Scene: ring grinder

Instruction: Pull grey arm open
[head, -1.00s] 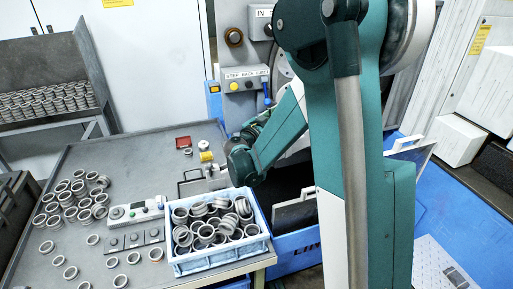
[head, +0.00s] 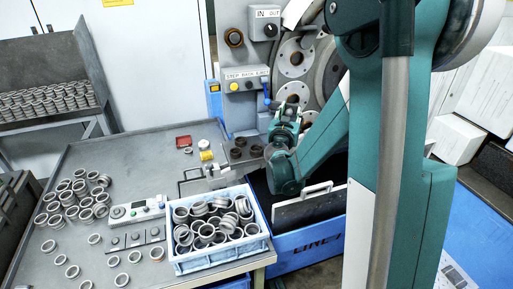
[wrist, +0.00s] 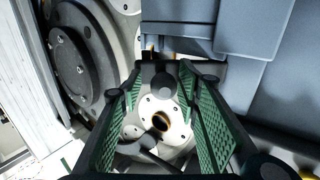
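My gripper (head: 288,108) is at the front of the grinder, just below its round metal flange (head: 292,62). In the wrist view its two green-padded fingers (wrist: 162,92) are spread wide apart. Between them shows a pale metal disc (wrist: 178,112) with small holes and a brass-lined bore. A dark round knob (wrist: 163,86) also shows between the fingertips; I cannot tell whether they touch it. A dark grey bar (wrist: 150,150) lies lower, across the disc's front. I cannot tell for sure which part is the grey arm; the gripper and my arm hide part of the machine.
A blue crate of metal rings (head: 217,262) stands on the table's right side. A larger blue bin (head: 305,246) is below my gripper. The switch panel (head: 245,80) is left of the flange. A grey housing (wrist: 245,30) fills the wrist view's upper right.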

